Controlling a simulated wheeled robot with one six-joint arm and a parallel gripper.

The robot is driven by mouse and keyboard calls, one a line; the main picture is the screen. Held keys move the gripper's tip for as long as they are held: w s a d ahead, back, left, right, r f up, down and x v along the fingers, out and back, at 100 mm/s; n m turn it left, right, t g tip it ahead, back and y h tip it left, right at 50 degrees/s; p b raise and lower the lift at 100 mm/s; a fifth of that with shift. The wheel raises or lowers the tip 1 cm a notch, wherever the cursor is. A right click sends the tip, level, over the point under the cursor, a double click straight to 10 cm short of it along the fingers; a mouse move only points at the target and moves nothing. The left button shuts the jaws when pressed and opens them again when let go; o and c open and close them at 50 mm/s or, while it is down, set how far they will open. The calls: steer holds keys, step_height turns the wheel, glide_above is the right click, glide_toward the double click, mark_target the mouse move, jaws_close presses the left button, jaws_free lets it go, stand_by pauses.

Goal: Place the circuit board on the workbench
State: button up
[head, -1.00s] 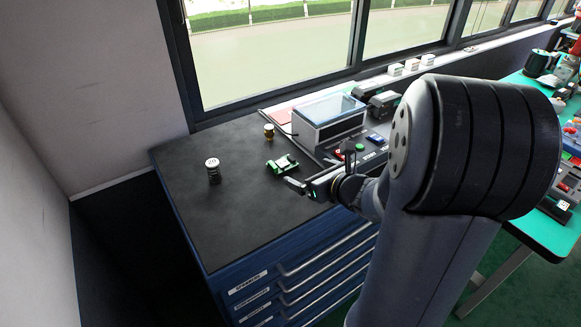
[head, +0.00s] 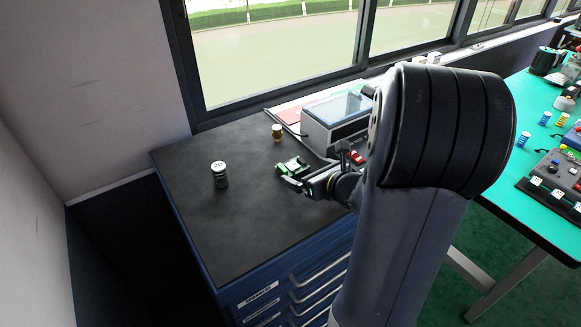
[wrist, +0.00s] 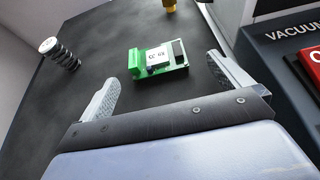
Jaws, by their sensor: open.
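The green circuit board (head: 292,166) lies on the dark top of the workbench (head: 215,230). In the wrist view the board (wrist: 158,60) shows a white label and a dark component, and it sits ahead of the space between my fingertips. My gripper (head: 300,184) is open at the board's near side. In the wrist view my open gripper (wrist: 162,78) has one finger on each side, with nothing held between them. In the head view my fingers partly cover the board's near edge.
A clear-lidded box (head: 338,118) is at the right, by the window.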

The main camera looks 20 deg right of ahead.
mark_target(291, 164)
steer(key=x, duration=0.5)
steer(key=shift+a+r+p, duration=0.2)
steer(key=shift+r+p, duration=0.05)
steer(key=shift+p, duration=0.1)
steer(key=c, duration=1.1)
